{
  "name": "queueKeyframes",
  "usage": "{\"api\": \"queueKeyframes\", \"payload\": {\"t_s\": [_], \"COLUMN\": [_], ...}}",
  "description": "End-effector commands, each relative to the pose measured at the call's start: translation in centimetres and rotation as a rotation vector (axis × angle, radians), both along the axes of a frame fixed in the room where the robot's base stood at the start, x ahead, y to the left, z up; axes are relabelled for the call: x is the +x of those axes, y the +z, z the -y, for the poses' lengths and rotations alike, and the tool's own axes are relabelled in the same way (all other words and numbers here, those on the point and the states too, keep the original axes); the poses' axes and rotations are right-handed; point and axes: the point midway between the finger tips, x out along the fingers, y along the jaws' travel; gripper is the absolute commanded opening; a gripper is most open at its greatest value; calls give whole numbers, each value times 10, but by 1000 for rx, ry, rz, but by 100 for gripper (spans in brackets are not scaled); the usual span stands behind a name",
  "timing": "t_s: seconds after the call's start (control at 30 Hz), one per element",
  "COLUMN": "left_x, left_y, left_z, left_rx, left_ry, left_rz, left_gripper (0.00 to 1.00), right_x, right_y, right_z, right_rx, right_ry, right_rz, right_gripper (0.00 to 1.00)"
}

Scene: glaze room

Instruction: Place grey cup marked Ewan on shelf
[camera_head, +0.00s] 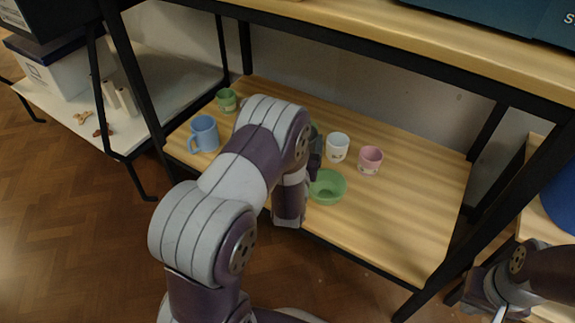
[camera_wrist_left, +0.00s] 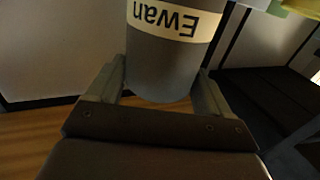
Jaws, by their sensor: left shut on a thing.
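The grey cup marked Ewan (camera_wrist_left: 170,68) is between the fingers of my left gripper (camera_wrist_left: 162,88) in the left wrist view. Its cream label reads upside down there. In the head view my left arm hides most of this gripper and the cup. The wooden shelf (camera_head: 400,215) lies under and behind my left arm. My right gripper (camera_head: 500,313) is at the bottom right of the head view, cut by the frame edge, and its fingers do not show clearly.
On the shelf are a blue mug (camera_head: 205,133), a small green cup (camera_head: 226,100), a white cup (camera_head: 337,147), a pink cup (camera_head: 370,160) and a green bowl (camera_head: 328,186). The shelf's right part is clear. Black posts and an upper board (camera_head: 420,50) frame it.

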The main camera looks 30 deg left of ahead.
Motion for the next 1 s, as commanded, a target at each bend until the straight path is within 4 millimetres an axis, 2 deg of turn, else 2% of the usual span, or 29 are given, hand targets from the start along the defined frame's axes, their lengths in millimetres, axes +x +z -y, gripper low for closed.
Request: {"api": "queueKeyframes", "payload": {"t_s": [0.03,0.13,0.27,0.37,0.53,0.7,0.9,0.93,0.97,1.0], "left_x": [-8,-19,-26,-28,-28,-27,-27,-28,-28,-28], "left_y": [-18,-29,-35,-45,-78,-73,-78,-77,-77,-77], "left_z": [-14,-34,-47,-49,-48,-48,-48,-48,-48,-48], "left_rx": [0,0,0,0,0,0,1,0,0,0], "left_ry": [8,5,2,-2,-2,-2,-1,-1,-1,-1], "left_rz": [1,3,4,4,2,3,3,1,1,1], "left_gripper": [40,40,40,40,40,40,40,90,99,100], "right_x": [0,0,0,0,0,0,0,0,0,0], "right_y": [-18,-29,-35,-44,-72,-66,-70,-69,-69,-69], "right_z": [0,0,0,0,0,0,0,0,0,0], "right_rx": [0,0,0,0,0,0,0,0,0,0], "right_ry": [0,0,0,0,0,0,0,0,0,0], "right_rz": [0,0,0,1,0,1,1,1,1,1], "right_gripper": [0,0,0,0,0,0,0,0,0,0]}}
